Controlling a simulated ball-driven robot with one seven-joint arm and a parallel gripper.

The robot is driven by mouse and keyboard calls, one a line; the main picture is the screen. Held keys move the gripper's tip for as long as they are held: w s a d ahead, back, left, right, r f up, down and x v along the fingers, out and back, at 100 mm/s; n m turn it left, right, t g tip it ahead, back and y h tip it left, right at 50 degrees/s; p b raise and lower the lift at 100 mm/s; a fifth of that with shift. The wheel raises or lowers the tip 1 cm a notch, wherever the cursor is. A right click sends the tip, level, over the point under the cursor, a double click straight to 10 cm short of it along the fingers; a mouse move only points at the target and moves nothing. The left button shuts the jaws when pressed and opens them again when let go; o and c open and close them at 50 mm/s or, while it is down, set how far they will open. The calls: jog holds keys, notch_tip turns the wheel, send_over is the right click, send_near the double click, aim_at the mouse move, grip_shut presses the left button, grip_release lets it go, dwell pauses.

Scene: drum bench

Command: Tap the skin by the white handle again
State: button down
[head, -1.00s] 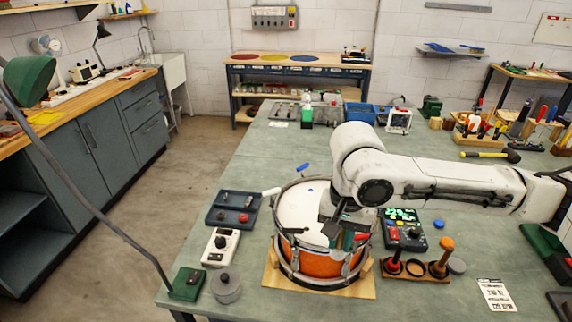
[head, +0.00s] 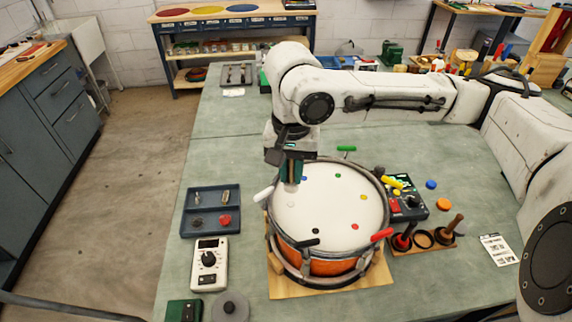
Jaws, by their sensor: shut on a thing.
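The drum (head: 325,210) has a pale skin, an orange shell and a metal rim, and stands on a wooden board. The white handle (head: 264,194) sticks out from the rim at the left. Other handles on the rim are black (head: 307,243), red (head: 381,235), yellow (head: 393,182) and green (head: 346,149). Small coloured dots mark the skin, such as a blue dot (head: 304,178) and a black dot (head: 315,231). My gripper (head: 291,172) points down over the skin's far left edge, right of and beyond the white handle. It is shut on a mostly hidden tool; I cannot tell whether that touches the skin.
A blue-grey tray (head: 211,224) and a white meter (head: 209,272) stand left of the drum. A control box (head: 408,206) and a wooden rack (head: 425,243) with two tools and an empty ring stand at the right. The bench behind the drum is largely clear.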

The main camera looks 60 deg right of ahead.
aim_at(291, 182)
notch_tip(291, 182, down, 6)
jog(key=b, duration=0.4)
jog(key=shift+r, duration=0.1)
notch_tip(291, 182, up, 5)
jog(key=p, duration=0.5)
jog(key=shift+r, duration=0.2)
jog(key=shift+f, duration=0.1)
